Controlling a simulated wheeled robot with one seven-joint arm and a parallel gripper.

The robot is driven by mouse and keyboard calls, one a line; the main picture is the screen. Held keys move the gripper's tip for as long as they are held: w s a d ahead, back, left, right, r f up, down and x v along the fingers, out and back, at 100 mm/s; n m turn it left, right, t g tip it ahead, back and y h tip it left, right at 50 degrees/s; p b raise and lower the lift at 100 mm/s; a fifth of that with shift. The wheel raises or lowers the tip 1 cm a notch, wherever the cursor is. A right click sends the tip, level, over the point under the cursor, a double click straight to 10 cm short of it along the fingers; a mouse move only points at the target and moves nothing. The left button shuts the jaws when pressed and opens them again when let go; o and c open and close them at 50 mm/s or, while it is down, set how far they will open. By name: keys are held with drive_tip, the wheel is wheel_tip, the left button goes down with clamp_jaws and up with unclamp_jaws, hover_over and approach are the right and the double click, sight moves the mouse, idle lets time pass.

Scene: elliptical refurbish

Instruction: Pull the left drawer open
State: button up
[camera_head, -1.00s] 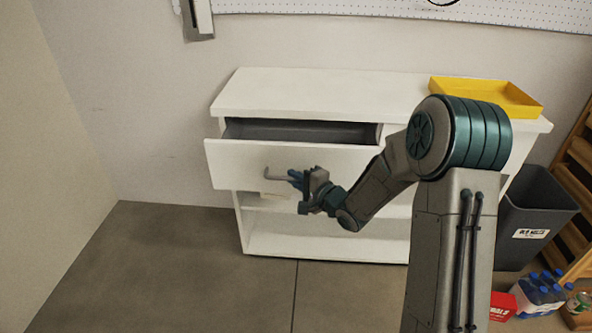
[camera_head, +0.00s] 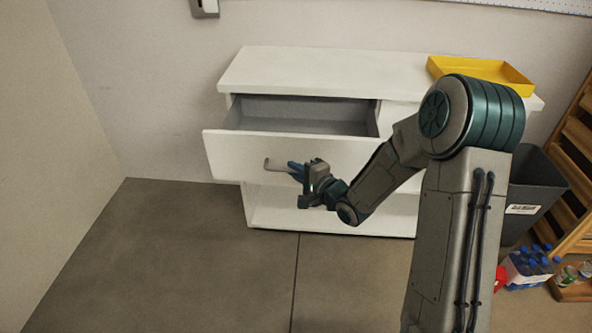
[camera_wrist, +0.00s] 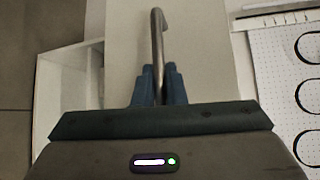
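The left drawer (camera_head: 235,157) of the white cabinet stands well open. Its grey inside (camera_head: 305,113) shows and looks empty. A grey bar handle (camera_head: 278,166) is on its front. My gripper (camera_head: 296,171) is at the handle's right part. In the wrist view the handle (camera_wrist: 157,40) runs down between the two blue fingers of my gripper (camera_wrist: 159,88), which are close on both sides of it. The right end of the handle is hidden by my gripper.
A yellow tray (camera_head: 482,72) lies on the cabinet top (camera_head: 330,72). A grey bin (camera_head: 535,190), bottles (camera_head: 530,265) and a wooden rack (camera_head: 575,170) stand at the right. The floor (camera_head: 200,260) at the front left is clear.

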drive_tip(key=o, duration=0.4)
drive_tip(key=shift+w+d, duration=0.1)
drive_tip(key=shift+d, duration=0.1)
drive_tip(key=shift+a, duration=0.1)
drive_tip(key=p+v, duration=0.2)
drive_tip(key=v, duration=1.2)
drive_tip(key=shift+a, duration=0.1)
